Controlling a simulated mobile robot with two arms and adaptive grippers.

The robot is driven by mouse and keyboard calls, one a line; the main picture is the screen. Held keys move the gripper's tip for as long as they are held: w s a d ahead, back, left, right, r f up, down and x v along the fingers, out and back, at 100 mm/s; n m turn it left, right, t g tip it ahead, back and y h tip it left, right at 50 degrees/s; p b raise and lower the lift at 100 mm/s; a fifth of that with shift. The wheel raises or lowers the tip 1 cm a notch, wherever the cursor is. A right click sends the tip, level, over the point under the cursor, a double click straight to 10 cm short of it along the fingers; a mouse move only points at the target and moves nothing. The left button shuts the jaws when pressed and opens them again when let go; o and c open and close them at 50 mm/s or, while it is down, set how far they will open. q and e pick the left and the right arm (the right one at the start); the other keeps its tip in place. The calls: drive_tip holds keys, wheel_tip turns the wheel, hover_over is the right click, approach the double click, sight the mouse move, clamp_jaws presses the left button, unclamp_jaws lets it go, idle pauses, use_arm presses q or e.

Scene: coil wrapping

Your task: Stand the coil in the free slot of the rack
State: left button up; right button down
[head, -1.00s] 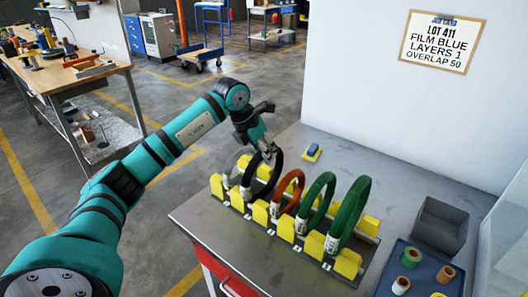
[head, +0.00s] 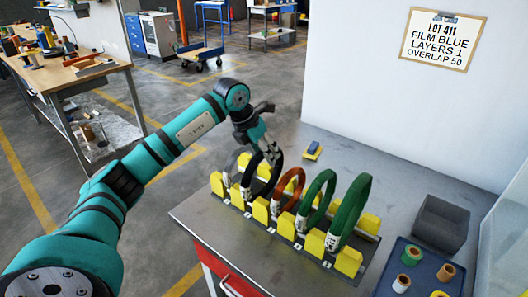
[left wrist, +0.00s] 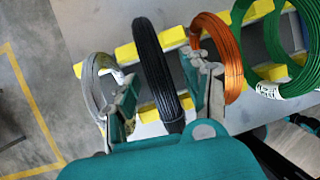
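The rack (head: 261,211) with yellow blocks stands on the grey table. A black coil (head: 246,179) stands upright in it, between a pale grey coil (left wrist: 88,88) and an orange coil (head: 301,183). Two green coils (head: 331,181) (head: 363,197) stand further right. My left gripper (head: 270,155) is at the top of the black coil. In the left wrist view its fingers (left wrist: 162,92) are spread on either side of the black coil (left wrist: 150,55), with gaps visible. All the rack slots I can make out hold a coil. My right gripper is out of view.
A grey bin (head: 440,224) and a blue tray (head: 385,284) with several tape rolls are at the table's right. A blue item on a yellow base (head: 313,150) lies behind the rack. A wall with a lot sign (head: 443,41) rises behind.

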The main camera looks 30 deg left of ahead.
use_arm(q)
drive_tip(key=shift+f, duration=0.2)
drive_tip(key=v, duration=1.2)
drive_tip(key=shift+r, duration=0.15)
drive_tip(key=shift+s+a, duration=0.1)
idle(0.4)
